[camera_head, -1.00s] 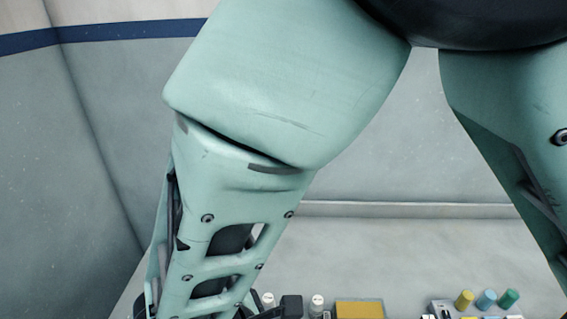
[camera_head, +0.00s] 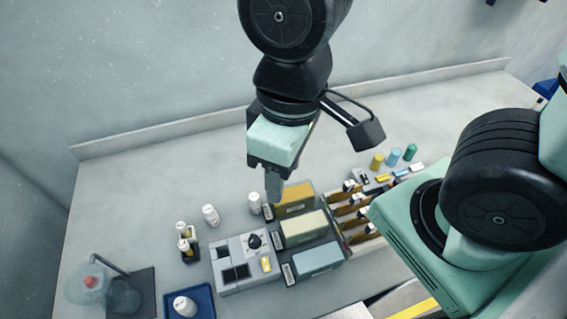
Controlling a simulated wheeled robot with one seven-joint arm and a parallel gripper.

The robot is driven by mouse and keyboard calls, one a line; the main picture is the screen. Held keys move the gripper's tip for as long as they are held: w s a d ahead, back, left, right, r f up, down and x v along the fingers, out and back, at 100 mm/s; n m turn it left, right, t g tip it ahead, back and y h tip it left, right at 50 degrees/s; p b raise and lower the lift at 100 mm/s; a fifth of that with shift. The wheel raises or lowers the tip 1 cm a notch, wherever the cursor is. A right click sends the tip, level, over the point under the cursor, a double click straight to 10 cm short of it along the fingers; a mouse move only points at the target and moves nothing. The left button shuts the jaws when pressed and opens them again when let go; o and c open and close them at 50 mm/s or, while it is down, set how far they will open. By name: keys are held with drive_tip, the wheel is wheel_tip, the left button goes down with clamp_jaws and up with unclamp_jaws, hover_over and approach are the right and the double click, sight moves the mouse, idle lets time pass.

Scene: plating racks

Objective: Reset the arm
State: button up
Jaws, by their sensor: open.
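My gripper (camera_head: 274,188) hangs at the end of my arm in the upper middle of the head view, pointing down over the bench (camera_head: 160,167). It appears empty, above and in front of the back of a row of boxes. Its fingers are seen nearly edge-on, so the gap between them is hard to make out. My black and pale green arm links fill the top middle and the right side.
Below my gripper are a yellow box (camera_head: 296,196), a cream box (camera_head: 303,228), a blue box (camera_head: 318,258) and a grey device (camera_head: 231,262). A rack (camera_head: 352,212) stands right.

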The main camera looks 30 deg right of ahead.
drive_tip(key=shift+f, duration=0.1)
wheel_tip(320, 180, down, 14)
drive_tip(key=b, duration=1.4)
